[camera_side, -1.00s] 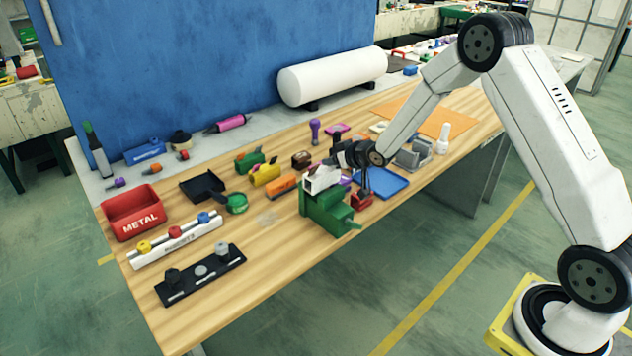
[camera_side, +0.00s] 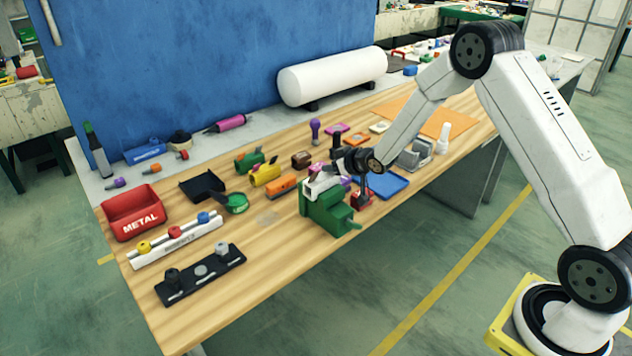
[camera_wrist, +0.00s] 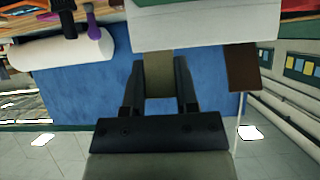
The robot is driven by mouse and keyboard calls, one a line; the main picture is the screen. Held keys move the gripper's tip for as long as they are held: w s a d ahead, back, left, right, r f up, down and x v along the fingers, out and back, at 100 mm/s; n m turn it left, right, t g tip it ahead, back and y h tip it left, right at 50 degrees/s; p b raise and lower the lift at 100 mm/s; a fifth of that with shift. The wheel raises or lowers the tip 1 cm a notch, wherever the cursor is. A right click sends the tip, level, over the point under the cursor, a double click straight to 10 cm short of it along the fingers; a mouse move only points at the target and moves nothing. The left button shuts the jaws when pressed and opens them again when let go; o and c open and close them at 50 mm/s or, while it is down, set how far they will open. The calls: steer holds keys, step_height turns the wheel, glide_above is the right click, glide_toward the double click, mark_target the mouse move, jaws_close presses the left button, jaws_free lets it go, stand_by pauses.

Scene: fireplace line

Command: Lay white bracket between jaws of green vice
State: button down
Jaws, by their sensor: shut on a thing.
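The green vice (camera_side: 326,214) stands near the front edge of the wooden bench in the side view, its handle pointing right. The white bracket (camera_side: 317,187) is at the top of the vice, overlapping its jaws in the picture. I cannot tell whether it touches the jaws or sits between them. My gripper (camera_side: 328,176) reaches in from the right and is shut on the bracket. In the wrist view the two dark fingers of my gripper (camera_wrist: 158,88) close on a shaded olive-brown piece. A large white block shape (camera_wrist: 205,30) fills the top there.
A red-based tool (camera_side: 361,196) and a blue tray (camera_side: 388,185) lie close to the right of the vice. An orange block (camera_side: 281,186) and a yellow piece (camera_side: 265,174) lie behind it.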

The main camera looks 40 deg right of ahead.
stand_by(0.8)
steer(key=shift+f, duration=0.85)
stand_by(0.7)
steer(key=shift+c, duration=1.4)
jaws_free()
steer(key=shift+r, duration=2.45)
steer(key=shift+s, duration=0.1)
steer(key=v, duration=0.7)
steer(key=shift+s+r, duration=0.25)
steer(key=shift+r, duration=0.1)
